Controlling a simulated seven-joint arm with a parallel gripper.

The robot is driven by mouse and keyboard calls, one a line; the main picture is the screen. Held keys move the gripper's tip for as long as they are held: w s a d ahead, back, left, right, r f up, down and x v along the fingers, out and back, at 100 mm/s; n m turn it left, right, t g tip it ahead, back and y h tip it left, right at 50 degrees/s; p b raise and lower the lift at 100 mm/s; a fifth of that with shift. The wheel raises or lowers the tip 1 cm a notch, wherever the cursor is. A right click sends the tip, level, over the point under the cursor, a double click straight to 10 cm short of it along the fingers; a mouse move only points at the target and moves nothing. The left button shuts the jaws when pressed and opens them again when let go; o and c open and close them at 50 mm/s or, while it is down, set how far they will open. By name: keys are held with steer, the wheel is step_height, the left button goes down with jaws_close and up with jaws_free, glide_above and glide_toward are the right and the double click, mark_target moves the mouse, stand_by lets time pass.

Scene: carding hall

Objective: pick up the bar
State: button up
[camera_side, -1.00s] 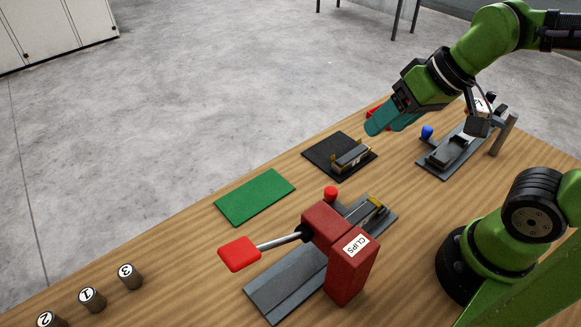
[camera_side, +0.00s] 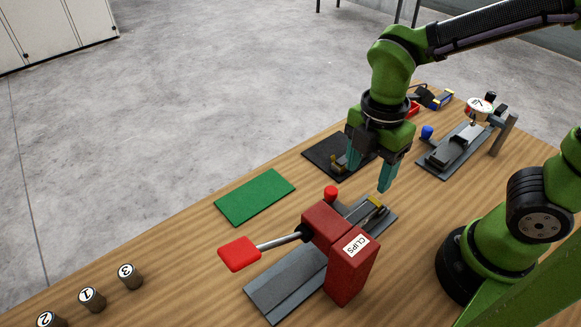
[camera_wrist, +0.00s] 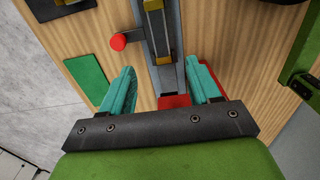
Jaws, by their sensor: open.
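A bar (camera_side: 372,209) with a yellow end lies in the grey channel of the red clips press (camera_side: 345,262); the press hides part of it. It also shows in the wrist view (camera_wrist: 158,30), dark with a yellow band. My gripper (camera_side: 370,182) points down above and just behind this bar in the side view. Its teal fingers are open and empty, and in the wrist view (camera_wrist: 161,66) they stand apart on either side of the channel line.
The press has a red-ended lever (camera_side: 239,254) and a red knob (camera_side: 330,192) near my fingers. A green mat (camera_side: 254,196) lies left. A dial gauge stand (camera_side: 462,147) is right. Several numbered pegs (camera_side: 130,277) stand front left.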

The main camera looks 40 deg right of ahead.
mark_target(358, 215)
step_height(358, 215, down, 12)
steer(key=shift+f, duration=0.2)
stand_by(0.4)
steer(key=shift+c, duration=0.3)
jaws_close()
